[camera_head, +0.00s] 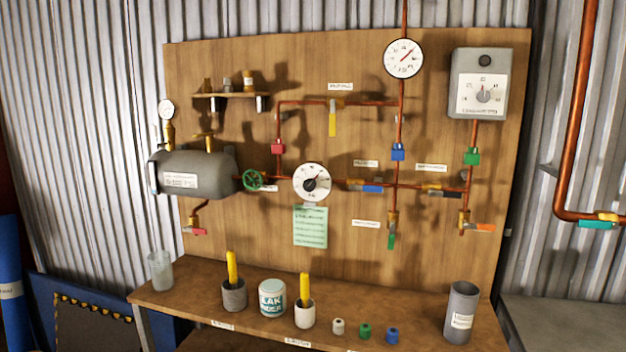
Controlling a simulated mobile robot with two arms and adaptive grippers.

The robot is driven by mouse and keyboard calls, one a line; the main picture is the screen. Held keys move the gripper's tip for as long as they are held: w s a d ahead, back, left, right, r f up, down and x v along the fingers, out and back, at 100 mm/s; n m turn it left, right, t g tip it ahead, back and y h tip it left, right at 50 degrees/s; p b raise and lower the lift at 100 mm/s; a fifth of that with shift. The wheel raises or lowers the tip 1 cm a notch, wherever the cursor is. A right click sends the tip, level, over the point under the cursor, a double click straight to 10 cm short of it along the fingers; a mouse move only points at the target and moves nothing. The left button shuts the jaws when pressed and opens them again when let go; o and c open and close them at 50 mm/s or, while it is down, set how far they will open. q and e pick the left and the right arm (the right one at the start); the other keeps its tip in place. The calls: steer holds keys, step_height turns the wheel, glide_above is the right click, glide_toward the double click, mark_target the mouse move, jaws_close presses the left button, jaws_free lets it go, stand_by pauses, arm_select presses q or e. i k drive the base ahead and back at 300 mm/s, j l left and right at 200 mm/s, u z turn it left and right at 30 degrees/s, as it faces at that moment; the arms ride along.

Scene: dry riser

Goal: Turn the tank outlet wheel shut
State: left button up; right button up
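The tank (205,163) is a grey horizontal cylinder with a white label, mounted at the left of the wooden board. A green handwheel (252,180) sits on the pipe just right of the tank, at its outlet. A small label is beside the wheel, too small to read. Whether the wheel is open or shut cannot be told. A round white gauge (312,182) is right of the wheel on the same pipe line. Neither of my grippers shows in the head view, and nothing touches the wheel.
Copper pipes with coloured levers cover the wooden board (340,235). A red-handled drain (195,231) hangs below the tank. The bench (190,300) in front holds a glass (160,270), cups with yellow sticks, a tub (272,298) and a grey cylinder (461,312). Space before the wheel looks clear.

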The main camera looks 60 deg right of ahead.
mark_target(253, 179)
steer(key=l+z, duration=0.15)
steer(key=z, duration=1.35)
steer(key=k+l, duration=0.05)
